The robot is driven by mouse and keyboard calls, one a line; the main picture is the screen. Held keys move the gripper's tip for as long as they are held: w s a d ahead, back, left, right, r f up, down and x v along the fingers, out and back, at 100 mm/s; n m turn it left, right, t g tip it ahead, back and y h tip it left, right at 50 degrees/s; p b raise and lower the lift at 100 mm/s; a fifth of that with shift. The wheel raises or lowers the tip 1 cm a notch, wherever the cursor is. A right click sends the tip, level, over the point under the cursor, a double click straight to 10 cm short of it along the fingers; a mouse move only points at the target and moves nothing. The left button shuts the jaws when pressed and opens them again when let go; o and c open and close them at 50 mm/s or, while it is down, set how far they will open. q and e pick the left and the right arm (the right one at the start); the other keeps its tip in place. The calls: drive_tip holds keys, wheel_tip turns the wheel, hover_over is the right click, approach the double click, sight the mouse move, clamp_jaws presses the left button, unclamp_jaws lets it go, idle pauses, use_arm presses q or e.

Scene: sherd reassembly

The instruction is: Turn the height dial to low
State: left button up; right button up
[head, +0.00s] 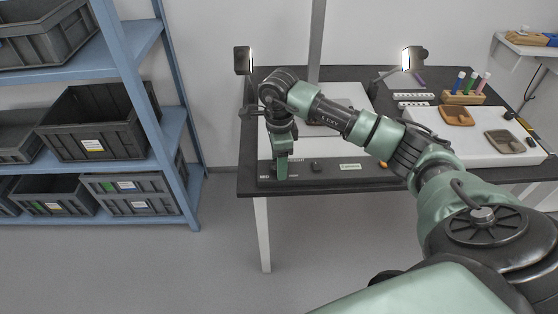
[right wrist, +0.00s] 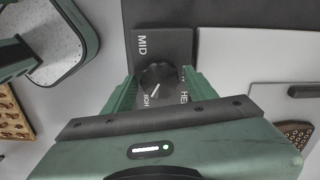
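The height dial (right wrist: 158,79) is a round black knob with a pale pointer mark on a dark panel (right wrist: 175,42). In the right wrist view, MID is readable at its upper left, and part of a word starting HE shows at its right. The pointer slants to the lower left, towards a partly hidden label. My right gripper (right wrist: 160,90) is open, with its green fingers on either side of the dial; I cannot tell whether they touch it. In the head view, my right gripper (head: 281,170) points down at the panel's left end and hides the dial. My left gripper is not in view.
The control panel (head: 335,178) runs along the front of the black table (head: 247,150), with another dark knob (head: 316,166) and an orange button (head: 384,164). Two lamps (head: 243,60) (head: 414,58) stand behind. Brown sherds (head: 456,115) lie at right. A blue shelf (head: 130,65) holds grey bins at left.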

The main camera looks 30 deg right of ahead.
drive_tip(key=c, duration=1)
drive_tip(key=shift+m, duration=0.3)
